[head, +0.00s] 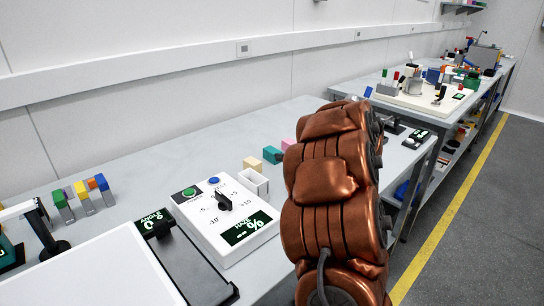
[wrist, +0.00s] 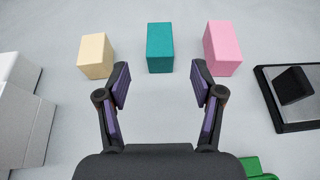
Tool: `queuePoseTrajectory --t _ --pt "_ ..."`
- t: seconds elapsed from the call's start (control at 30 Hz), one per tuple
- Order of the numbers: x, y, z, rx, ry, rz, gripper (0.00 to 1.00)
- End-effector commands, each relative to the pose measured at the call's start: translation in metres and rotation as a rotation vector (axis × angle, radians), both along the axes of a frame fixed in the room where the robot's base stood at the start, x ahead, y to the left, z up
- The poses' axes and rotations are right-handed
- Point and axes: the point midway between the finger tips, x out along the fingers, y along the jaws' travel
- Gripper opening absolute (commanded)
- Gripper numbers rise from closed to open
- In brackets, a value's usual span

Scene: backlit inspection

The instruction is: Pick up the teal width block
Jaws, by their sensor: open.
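The teal width block (wrist: 160,49) stands on the grey table in the wrist view, between a cream block (wrist: 96,55) and a pink block (wrist: 223,46), with gaps on both sides. My gripper (wrist: 158,68) is open and empty, its two purple-padded fingers apart. The teal block lies just beyond the fingertips, roughly centred between them, and not visibly held. In the head view the teal block (head: 272,155) shows left of my copper-coloured arm, beside the cream block (head: 253,163) and the pink block (head: 288,144). My gripper is hidden there behind the arm.
A white open box (head: 254,183) and a white control panel (head: 225,217) stand nearer on the table. In the wrist view a white object (wrist: 22,110) is at left, a dark tray (wrist: 298,122) at right, and a green object (wrist: 258,168) at lower right.

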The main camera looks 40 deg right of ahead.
Motion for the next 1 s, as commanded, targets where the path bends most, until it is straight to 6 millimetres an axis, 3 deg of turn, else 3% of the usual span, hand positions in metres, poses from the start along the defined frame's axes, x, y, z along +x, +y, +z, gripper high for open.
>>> queuePoseTrajectory --t 0.6,0.93,1.0 --pt "0.054 -0.002 -0.017 0.002 -0.002 -0.001 0.67" --pt "0.056 -0.003 -0.019 0.001 -0.001 -0.004 0.67" --pt "0.056 -0.003 -0.019 0.001 0.000 -0.004 0.59"
